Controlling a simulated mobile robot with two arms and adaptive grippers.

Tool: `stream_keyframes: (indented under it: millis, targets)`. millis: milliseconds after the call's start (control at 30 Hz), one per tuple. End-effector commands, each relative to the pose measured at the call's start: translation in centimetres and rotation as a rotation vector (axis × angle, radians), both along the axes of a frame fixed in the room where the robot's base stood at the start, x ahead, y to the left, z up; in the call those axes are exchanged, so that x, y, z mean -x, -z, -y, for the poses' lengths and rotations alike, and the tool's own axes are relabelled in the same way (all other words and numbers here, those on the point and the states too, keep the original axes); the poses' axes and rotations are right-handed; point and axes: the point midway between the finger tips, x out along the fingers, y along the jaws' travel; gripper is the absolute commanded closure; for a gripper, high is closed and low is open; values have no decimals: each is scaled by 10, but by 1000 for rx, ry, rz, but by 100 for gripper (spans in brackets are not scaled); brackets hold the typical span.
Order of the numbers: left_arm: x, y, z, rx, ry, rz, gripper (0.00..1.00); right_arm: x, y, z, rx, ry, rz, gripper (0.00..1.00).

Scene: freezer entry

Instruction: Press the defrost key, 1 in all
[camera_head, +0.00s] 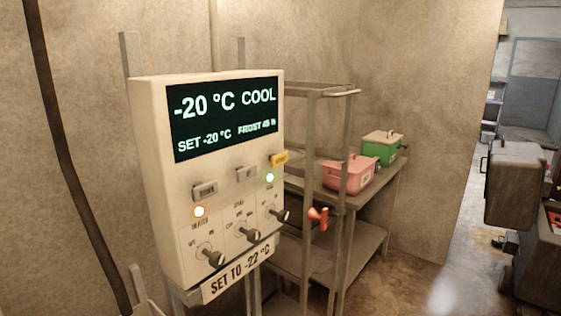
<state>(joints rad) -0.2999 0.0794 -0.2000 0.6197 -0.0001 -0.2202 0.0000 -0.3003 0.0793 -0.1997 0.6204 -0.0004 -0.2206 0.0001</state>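The control box (155,180) is a pale panel on posts by the wall, seen at an angle. Its display (225,115) reads -20 °C COOL and SET -20 °C, with a frost value too blurred to read surely. Below are three keys: a grey left key (204,191), a grey middle key (246,174) and a yellow right key (280,159). Their labels are too small to read, so I cannot tell for certain which is defrost. Neither gripper is in view.
Several dark-tipped levers sit low on the panel, above a SET TO -22 °C sign (238,274). Behind stand a metal rack (318,160) with a red handle (318,217), and a shelf with a pink box (349,176) and a green box (383,148). Open floor (410,285) lies right.

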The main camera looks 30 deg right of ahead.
Motion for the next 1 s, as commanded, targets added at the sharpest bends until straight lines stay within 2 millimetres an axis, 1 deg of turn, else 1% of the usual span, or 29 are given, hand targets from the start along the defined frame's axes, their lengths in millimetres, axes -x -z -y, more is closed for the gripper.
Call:
stream_keyframes:
  millis: [33, 67, 433, 1000]
  targets:
    - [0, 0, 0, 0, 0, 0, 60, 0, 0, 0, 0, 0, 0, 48]
    - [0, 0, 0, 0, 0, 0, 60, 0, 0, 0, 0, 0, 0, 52]
    - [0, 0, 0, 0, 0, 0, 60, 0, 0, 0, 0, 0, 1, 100]
    - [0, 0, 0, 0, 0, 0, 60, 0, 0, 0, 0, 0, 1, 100]
